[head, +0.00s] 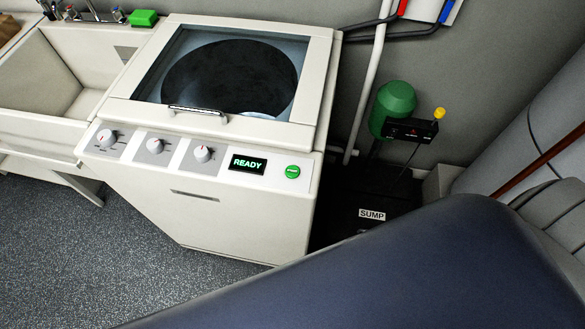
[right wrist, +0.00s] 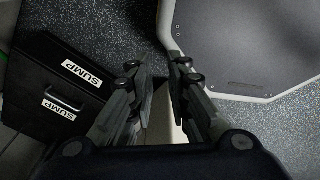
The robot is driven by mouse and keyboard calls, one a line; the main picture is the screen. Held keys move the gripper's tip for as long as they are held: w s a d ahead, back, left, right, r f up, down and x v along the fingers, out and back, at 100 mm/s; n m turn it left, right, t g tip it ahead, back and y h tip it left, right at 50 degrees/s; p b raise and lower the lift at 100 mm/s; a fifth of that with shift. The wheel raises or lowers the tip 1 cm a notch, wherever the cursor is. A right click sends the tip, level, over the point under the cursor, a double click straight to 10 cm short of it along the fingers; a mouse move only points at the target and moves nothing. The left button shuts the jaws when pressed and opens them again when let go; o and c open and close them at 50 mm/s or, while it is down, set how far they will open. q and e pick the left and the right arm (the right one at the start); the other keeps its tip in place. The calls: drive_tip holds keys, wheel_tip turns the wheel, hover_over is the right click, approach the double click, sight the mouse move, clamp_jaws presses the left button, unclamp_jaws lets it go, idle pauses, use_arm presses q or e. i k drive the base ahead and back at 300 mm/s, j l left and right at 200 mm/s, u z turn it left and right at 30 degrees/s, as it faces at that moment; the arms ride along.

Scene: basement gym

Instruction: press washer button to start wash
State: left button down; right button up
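The white top-loading washer (head: 220,215) stands left of centre in the head view, its lid shut over a dark round window. Its sloped front panel has a round green button (head: 292,172) at the right end. Beside the button a small display (head: 248,163) reads READY in green. Three white dials sit to the left of it. My right gripper (right wrist: 158,68) shows only in the right wrist view. Its fingers are apart with a narrow gap and nothing held between them. The washer's button is not seen in that view. My left gripper is in neither view.
A black sump box (head: 365,215) with a green tank (head: 394,100) stands right of the washer; the box also shows in the right wrist view (right wrist: 50,95). A utility sink (head: 50,120) adjoins the washer's left. A large dark blue surface covers the head view's lower right. Speckled floor is clear at lower left.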

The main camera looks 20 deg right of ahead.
sight(291, 172)
drive_tip(key=z, duration=1.15)
drive_tip(key=k+j, duration=0.2)
drive_tip(key=j, duration=0.2)
drive_tip(key=k+j, duration=0.25)
drive_tip(key=j, duration=0.15)
drive_tip(key=k+j, duration=0.2)
drive_tip(key=j, duration=0.2)
drive_tip(key=k+j, duration=0.25)
drive_tip(key=j, duration=0.1)
